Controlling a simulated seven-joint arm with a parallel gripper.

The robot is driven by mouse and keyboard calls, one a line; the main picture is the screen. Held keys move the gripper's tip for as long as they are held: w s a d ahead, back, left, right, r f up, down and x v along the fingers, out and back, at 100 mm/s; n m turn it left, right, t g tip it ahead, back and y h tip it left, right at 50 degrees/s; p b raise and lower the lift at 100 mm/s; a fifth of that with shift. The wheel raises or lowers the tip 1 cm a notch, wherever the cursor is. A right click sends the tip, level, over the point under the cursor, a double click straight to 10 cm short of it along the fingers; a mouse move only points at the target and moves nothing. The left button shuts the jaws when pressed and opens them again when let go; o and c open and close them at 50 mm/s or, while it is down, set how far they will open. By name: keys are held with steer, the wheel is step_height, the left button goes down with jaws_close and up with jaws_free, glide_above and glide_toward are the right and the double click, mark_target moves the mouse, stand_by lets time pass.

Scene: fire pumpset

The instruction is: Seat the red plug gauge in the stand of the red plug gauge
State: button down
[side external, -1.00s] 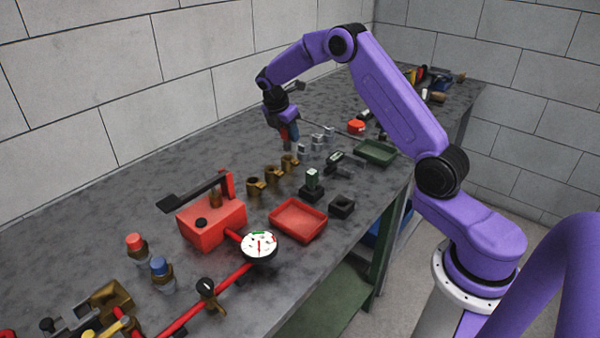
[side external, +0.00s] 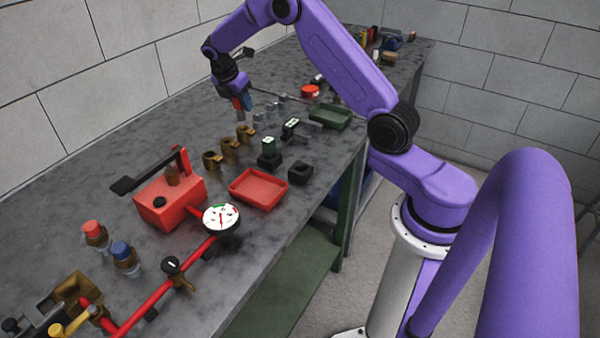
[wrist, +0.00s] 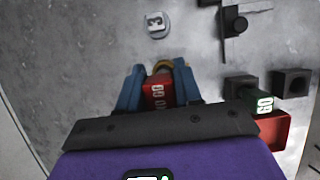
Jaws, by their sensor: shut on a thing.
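My gripper (side external: 243,112) is shut on the red plug gauge (wrist: 160,92), lettered "NO GO", between its blue fingers (wrist: 158,88). In the side view only a bit of red shows at the fingers, just above the farthest brass fitting (side external: 245,134). A brass ring (wrist: 162,65) shows at the gauge's far end; I cannot tell whether they touch. A black block with an open socket, the empty stand (side external: 300,172), is nearer the bench front; it also shows in the wrist view (wrist: 292,83). The gauge's lower end is hidden.
The green "GO" gauge (side external: 268,146) stands upright in its black stand beside the empty one. A red tray (side external: 258,188) lies near them, and a green tray (side external: 330,117) farther back. Brass fittings (side external: 212,160) stand in a row. A red pump box (side external: 168,203) is left.

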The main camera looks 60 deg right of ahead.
step_height(320, 180, up, 7)
steer(key=shift+r, duration=0.1)
steer(key=s+a+m+g+y, duration=0.1)
steer(key=s+a+m+g, duration=0.2)
steer(key=s+m, duration=0.75)
steer(key=m+g+y, duration=0.2)
steer(key=m+y, duration=0.1)
steer(key=m, duration=0.5)
glide_above(308, 170)
steer(key=w, duration=0.1)
step_height(308, 170, down, 4)
steer(key=shift+n+t, duration=0.25)
steer(key=shift+t, duration=0.05)
steer(key=shift+w+f, duration=0.2)
steer(key=shift+f, duration=4.7)
steer(key=shift+f, duration=0.15)
steer(key=c, duration=0.8)
jaws_free()
steer(key=shift+o, duration=0.2)
